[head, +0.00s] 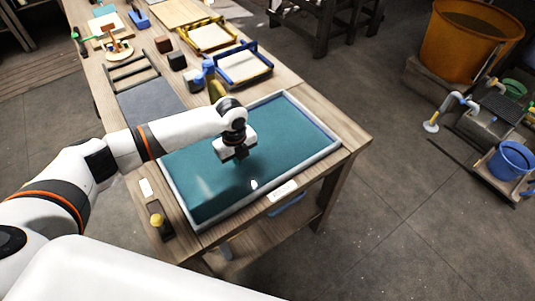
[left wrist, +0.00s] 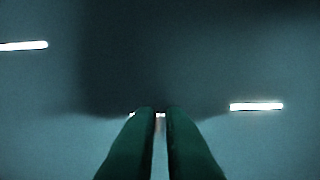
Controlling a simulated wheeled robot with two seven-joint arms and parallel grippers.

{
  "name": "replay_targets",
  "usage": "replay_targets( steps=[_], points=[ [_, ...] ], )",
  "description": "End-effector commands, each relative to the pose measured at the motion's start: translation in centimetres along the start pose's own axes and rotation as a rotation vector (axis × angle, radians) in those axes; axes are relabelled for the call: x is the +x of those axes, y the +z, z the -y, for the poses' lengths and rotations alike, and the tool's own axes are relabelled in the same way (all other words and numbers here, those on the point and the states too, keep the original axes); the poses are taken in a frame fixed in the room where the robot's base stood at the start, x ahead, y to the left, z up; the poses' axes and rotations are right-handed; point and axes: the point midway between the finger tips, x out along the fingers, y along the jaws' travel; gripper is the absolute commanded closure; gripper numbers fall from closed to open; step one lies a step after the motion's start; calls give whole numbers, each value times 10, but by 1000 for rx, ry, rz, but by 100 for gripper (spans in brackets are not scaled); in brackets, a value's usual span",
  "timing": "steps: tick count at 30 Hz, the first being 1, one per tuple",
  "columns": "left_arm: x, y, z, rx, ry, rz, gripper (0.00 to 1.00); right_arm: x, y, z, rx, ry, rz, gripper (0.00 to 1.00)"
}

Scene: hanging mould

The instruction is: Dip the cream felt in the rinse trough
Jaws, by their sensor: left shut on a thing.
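The rinse trough (head: 318,120) is a wide pale-rimmed basin of teal water set into the near end of the bench. My left gripper (head: 238,158) points down over the middle of the trough, with its fingertips at or in the water. In the left wrist view its two fingers (left wrist: 160,112) look green and close together, with a pale sliver of the cream felt (left wrist: 160,132) between them. Most of the felt is hidden. A small white spot (head: 254,184) shows on the water nearby; I cannot tell if it is felt or glare. My right gripper is not in view.
Blue-framed (head: 243,68) and yellow-framed (head: 208,37) moulds lie behind the trough. A grey sheet (head: 148,105) lies to its left. A dark holder with a yellow knob (head: 157,220) sits by the trough's left edge. An orange vat (head: 465,42) stands on the floor at right.

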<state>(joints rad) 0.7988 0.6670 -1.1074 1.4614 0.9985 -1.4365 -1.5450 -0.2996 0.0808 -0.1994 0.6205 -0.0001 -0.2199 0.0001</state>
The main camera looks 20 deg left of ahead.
Motion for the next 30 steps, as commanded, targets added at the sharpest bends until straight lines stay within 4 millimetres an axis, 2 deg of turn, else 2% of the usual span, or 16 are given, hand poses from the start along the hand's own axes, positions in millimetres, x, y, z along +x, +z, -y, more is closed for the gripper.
replay_targets(
  steps=[4, 11, 24, 30],
  points=[
    [0, 0, -7, 0, 0, 0, 100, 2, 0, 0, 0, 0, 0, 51],
    [-1, 0, -6, 0, 2, 0, 100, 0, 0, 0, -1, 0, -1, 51],
    [-3, 0, 21, -1, -1, -1, 100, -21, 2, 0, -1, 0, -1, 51],
    [-1, 0, 24, 0, 0, -1, 100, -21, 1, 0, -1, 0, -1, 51]
  ],
)
